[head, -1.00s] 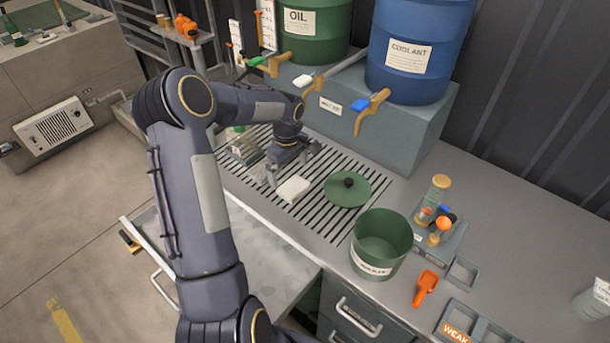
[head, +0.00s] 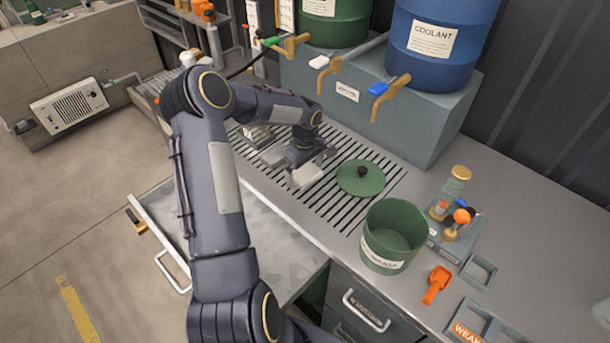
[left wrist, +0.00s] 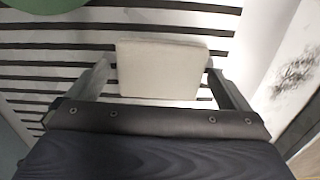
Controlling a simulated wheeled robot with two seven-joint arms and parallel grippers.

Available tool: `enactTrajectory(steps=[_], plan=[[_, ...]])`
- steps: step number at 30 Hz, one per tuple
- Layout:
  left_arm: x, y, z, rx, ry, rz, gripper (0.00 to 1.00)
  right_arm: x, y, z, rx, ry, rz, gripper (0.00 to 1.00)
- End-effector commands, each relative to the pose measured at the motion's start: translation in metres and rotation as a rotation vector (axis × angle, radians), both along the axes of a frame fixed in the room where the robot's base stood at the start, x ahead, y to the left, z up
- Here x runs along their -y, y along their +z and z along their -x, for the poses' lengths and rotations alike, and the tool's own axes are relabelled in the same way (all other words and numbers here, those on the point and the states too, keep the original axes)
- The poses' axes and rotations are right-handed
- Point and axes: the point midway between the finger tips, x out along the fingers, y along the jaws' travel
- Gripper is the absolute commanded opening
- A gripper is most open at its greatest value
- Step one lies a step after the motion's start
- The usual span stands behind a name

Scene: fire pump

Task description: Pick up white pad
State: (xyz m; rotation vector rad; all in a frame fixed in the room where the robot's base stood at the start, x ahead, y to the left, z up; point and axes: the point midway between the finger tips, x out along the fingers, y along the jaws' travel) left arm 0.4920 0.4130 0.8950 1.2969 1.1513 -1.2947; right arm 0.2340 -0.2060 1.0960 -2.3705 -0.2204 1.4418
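The white pad (head: 306,176) lies on the slotted drain grate (head: 341,214), left of the round green lid. My left gripper (head: 297,164) is low over the grate, right at the pad. In the left wrist view the pad (left wrist: 162,70) shows as a pale flat block between the two fingers of my left gripper (left wrist: 160,80). The fingers are apart, one on each side of the pad. A small gap shows at the left finger; the right finger is very close to the pad's edge. My right gripper is not in view.
A green lid (head: 361,178) with a black knob lies right of the pad. A green bucket (head: 392,236) stands nearer the front. Taps (head: 388,96) of the oil and coolant drums hang behind the grate. An orange scoop (head: 436,284) lies further right.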

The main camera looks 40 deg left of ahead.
Motion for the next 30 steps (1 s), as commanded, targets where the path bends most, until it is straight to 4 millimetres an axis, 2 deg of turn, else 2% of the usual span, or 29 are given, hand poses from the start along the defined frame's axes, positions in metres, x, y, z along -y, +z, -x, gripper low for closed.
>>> enactTrajectory(steps=[1,6,9,16,20,26,30], plan=[[0.000,0.000,0.000,0.000,0.000,0.000,0.93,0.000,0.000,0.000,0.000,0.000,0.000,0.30],[0.000,0.000,0.000,0.000,0.000,0.000,0.71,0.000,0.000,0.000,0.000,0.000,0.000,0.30],[0.000,0.000,0.000,0.000,0.000,0.000,0.61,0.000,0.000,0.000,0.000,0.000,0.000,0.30],[0.000,0.002,0.000,0.000,0.000,0.000,0.61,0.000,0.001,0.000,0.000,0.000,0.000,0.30],[0.000,0.010,0.000,0.001,0.000,0.000,0.61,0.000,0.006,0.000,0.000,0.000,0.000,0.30],[-0.001,0.040,0.001,0.001,0.000,-0.001,0.61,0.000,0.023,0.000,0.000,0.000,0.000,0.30],[-0.015,0.071,0.023,0.000,0.003,-0.004,0.61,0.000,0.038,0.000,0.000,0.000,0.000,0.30]])
